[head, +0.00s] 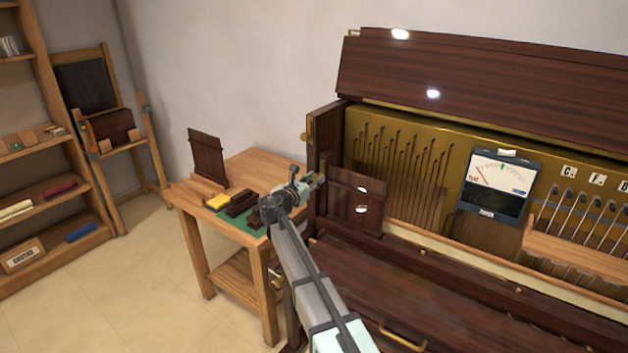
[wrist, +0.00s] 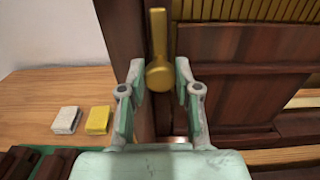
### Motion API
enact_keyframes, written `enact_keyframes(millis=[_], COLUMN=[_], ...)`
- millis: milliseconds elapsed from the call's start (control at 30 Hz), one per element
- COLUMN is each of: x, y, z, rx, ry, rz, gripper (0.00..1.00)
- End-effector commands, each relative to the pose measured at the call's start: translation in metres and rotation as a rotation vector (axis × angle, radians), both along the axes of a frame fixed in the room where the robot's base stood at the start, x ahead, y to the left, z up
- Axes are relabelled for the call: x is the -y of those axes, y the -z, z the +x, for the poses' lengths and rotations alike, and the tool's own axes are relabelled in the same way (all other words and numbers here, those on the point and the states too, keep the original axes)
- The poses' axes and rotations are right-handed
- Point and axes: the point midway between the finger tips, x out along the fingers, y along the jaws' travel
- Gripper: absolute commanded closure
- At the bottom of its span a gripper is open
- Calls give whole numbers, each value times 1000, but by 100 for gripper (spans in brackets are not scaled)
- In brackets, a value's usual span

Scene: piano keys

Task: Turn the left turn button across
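The left turn button (wrist: 158,50) is a brass piece with a round hub and a tab pointing straight up, on the dark wood at the left side of the piano case. In the wrist view my gripper (wrist: 160,74) is open, with one finger on each side of the button's round hub. I see gaps and cannot tell whether either finger touches it. In the head view my gripper (head: 317,182) is at the left end of the case, beside a dark wooden panel (head: 352,208). The panel also shows right of the button in the wrist view (wrist: 232,75).
A wooden side table (head: 258,165) at left holds a green mat, dark wood pieces, a yellow block (head: 217,201) and an upright dark panel (head: 207,157). A meter (head: 500,187) hangs on the brass plate at right. A brass fitting (head: 308,128) sits on the case's left side.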

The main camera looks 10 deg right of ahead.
Motion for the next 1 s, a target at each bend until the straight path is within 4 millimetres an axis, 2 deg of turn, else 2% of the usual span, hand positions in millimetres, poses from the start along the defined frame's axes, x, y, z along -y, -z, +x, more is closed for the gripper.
enact_keyframes(millis=[533,1000], x=[0,1], y=[3,6], z=[0,0], rx=[51,316], ry=[0,-1], rz=[50,318], gripper=[100,100])
